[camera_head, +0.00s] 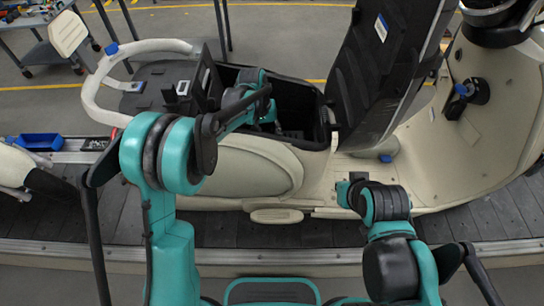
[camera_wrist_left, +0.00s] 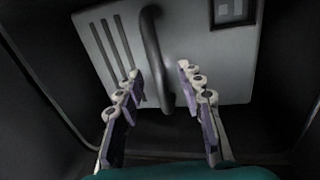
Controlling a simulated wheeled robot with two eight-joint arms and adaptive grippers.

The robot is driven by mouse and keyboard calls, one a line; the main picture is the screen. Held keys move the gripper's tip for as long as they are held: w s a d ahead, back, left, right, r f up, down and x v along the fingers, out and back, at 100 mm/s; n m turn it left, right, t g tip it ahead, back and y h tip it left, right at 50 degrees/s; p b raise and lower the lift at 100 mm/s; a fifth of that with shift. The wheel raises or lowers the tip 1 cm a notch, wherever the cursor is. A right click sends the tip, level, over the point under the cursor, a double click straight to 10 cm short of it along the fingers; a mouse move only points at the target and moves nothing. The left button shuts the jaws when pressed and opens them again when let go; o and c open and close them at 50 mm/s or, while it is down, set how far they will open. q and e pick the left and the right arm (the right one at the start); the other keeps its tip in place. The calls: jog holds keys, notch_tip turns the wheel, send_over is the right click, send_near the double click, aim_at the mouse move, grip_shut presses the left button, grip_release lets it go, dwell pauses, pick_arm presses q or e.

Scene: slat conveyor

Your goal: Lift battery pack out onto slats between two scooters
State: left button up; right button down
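The battery pack (camera_wrist_left: 196,45) shows in the left wrist view as a grey block with ribs, a dark display panel and a dark curved handle (camera_wrist_left: 151,45). It sits inside the dark compartment under the raised seat (camera_head: 378,62) of the cream scooter (camera_head: 250,170). My left gripper (camera_wrist_left: 158,75) is open inside the compartment, its fingers on either side of the handle with gaps showing. In the head view my left arm hides most of the pack. My right arm is low over the scooter's footboard; its gripper fingers cannot be made out.
The dark slats (camera_head: 310,233) run along the near side of the scooter. Part of another cream scooter (camera_head: 14,165) stands at the left edge. A blue bin (camera_head: 39,141) lies between them. A cart (camera_head: 42,45) with tools is at the back left. The open seat stands to the compartment's right.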

pick_arm(q)
grip_shut()
jog(key=shift+r, duration=0.15)
